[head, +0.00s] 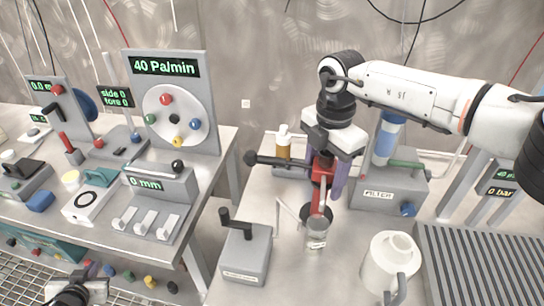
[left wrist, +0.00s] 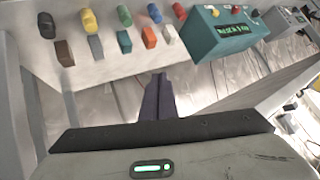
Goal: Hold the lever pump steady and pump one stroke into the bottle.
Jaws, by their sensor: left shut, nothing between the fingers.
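The red lever pump (head: 322,172) stands upright in the middle of the head view, with a black-knobbed lever reaching left. A clear bottle (head: 316,240) with a white label is below it. My right gripper (head: 325,188) points down at the pump, its purple fingers close to the red body. I cannot tell whether they are clamped on it. My left gripper shows only in part at the bottom left of the head view. In the left wrist view my left gripper (left wrist: 156,82) is shut and empty, far from the pump and bottle.
A grey box with a black crank (head: 241,250) stands left of the bottle, and a white jug (head: 391,262) right of it. The filter unit (head: 390,190) is behind. A teal box (left wrist: 228,36) and several coloured knobs lie ahead of my left gripper.

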